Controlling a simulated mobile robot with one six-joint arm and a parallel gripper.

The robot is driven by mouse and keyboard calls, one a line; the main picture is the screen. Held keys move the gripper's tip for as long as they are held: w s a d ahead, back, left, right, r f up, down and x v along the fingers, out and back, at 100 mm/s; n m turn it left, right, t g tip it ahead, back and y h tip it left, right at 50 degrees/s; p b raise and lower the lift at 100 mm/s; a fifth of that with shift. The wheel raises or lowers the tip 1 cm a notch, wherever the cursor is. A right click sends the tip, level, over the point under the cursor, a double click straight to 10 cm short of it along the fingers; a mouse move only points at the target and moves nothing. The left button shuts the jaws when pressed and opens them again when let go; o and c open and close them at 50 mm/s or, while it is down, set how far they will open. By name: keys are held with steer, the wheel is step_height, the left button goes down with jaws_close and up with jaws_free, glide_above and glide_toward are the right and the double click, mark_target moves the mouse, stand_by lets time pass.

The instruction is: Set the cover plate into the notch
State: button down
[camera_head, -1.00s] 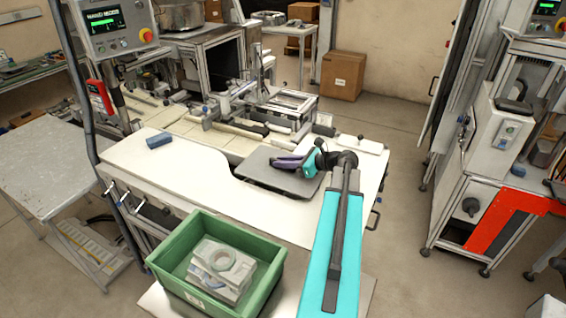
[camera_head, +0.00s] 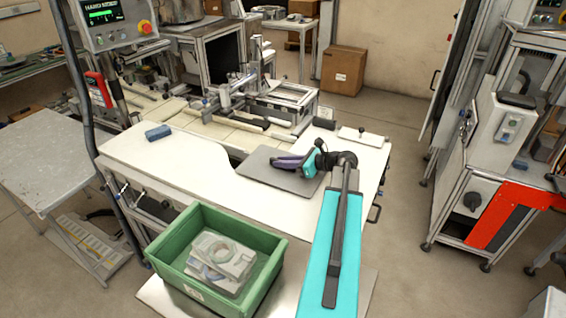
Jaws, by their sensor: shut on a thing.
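The cover plate looks to be the flat dark grey plate (camera_head: 262,178) at the right part of the white worktop. My gripper (camera_head: 282,162) is at the plate's upper right part, shut on it, with dark fingers reaching left from a teal body. The fingertips are small, and the grip is partly hidden. The notch (camera_head: 226,167) looks to be the curved cut-out in the worktop's far edge, just left of the plate. The plate overlaps the worktop in the picture; I cannot tell whether it touches it.
A green bin (camera_head: 183,271) with pale parts stands in front of the white worktop (camera_head: 190,173). A blue block (camera_head: 158,132) lies at the worktop's left. A metal gantry machine (camera_head: 285,97) stands behind. The worktop's left and middle are mostly clear.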

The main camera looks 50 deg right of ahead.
steer(key=c, duration=1.6)
jaws_free()
steer(key=shift+s, duration=0.1)
steer(key=p+v, duration=0.4)
steer(key=v, duration=0.8)
steer(key=shift+p+v, duration=0.5)
steer(key=shift+v, duration=0.35)
